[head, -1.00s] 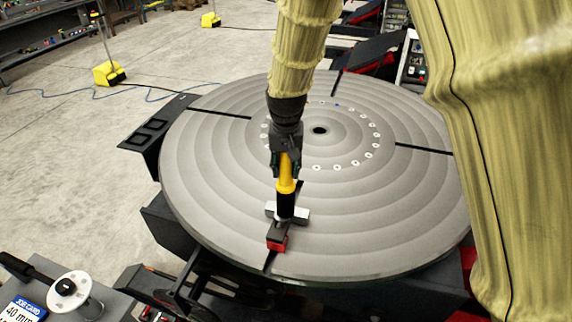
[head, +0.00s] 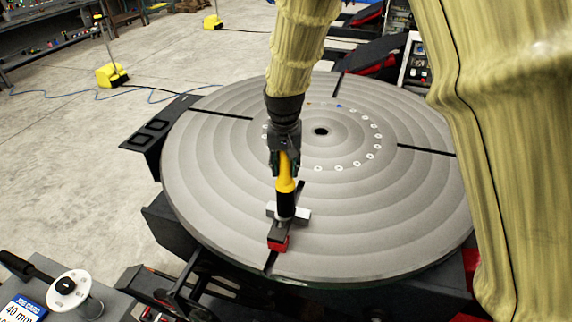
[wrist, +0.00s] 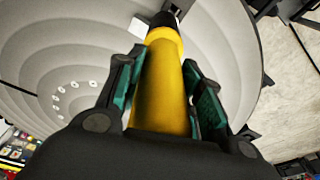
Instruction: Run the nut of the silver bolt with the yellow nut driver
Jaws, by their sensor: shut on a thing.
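The yellow nut driver (head: 286,172) stands nearly upright in my gripper (head: 285,160). My gripper is shut on its yellow handle; in the wrist view the handle (wrist: 163,85) lies between the two green-padded fingers. The driver's black lower end (head: 286,204) is over a clamp piece with a silver block (head: 303,216) and a dark bar ending in red (head: 279,245), near the front of the round table. The silver bolt and its nut cannot be made out; the driver's end covers that spot. I cannot tell whether the driver sits on the nut.
The large grey round table (head: 400,215) has dark radial slots and a ring of small holes around its centre. A bench with a job card (head: 28,310) and a white-topped spool (head: 68,290) stands at lower left. Yellow-based stands (head: 112,75) are on the floor behind.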

